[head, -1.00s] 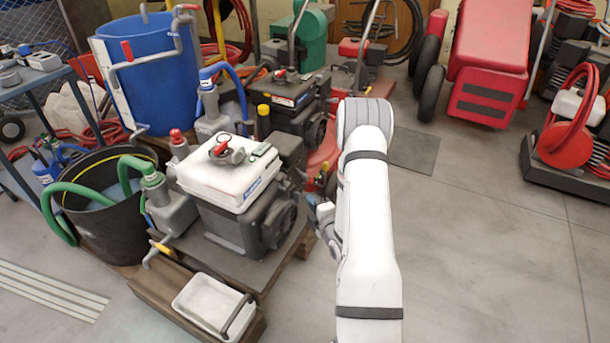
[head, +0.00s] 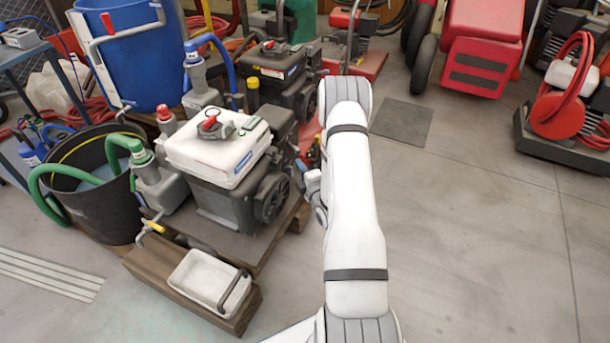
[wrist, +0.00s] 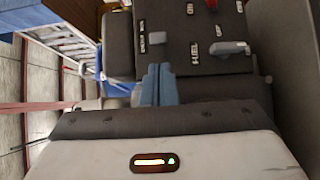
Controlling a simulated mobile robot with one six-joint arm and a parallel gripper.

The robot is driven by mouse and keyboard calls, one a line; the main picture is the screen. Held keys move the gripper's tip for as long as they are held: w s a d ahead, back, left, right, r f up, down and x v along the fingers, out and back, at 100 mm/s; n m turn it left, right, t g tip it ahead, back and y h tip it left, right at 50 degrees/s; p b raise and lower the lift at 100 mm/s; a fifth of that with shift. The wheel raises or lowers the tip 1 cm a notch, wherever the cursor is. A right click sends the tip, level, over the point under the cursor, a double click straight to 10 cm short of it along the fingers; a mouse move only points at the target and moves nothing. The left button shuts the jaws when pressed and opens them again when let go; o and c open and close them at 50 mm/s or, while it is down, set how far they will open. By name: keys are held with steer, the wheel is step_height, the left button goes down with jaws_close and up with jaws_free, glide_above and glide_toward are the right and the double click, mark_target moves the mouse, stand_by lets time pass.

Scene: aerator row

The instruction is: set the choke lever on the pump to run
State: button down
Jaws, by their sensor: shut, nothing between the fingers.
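The pump (head: 222,165) is a dark engine unit with a white top cover and a red-handled cap, standing on a wooden pallet. In the head view my arm reaches along its right side and my fingertips are hidden. In the wrist view a dark control panel (wrist: 205,83) with small white labels faces me. A light grey lever (wrist: 230,47) sits on it at upper right, apart from my fingers. The labels are too small to read surely, so I cannot tell if this is the choke lever. My gripper (wrist: 159,72) is shut and empty, left of the lever.
A white tray (head: 210,282) lies on the pallet's front. A black bucket (head: 95,195) with a green hose stands to the left. Another pump (head: 275,72) and a blue barrel (head: 130,58) are behind.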

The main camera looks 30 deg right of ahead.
mark_target(293, 147)
steer(key=shift+w+b, duration=0.4)
steer(key=shift+w, duration=1.95)
steer(key=shift+a+f+y, duration=0.1)
steer(key=shift+a+y, duration=0.05)
steer(key=shift+y, duration=0.15)
steer(key=shift+n+b, duration=0.3)
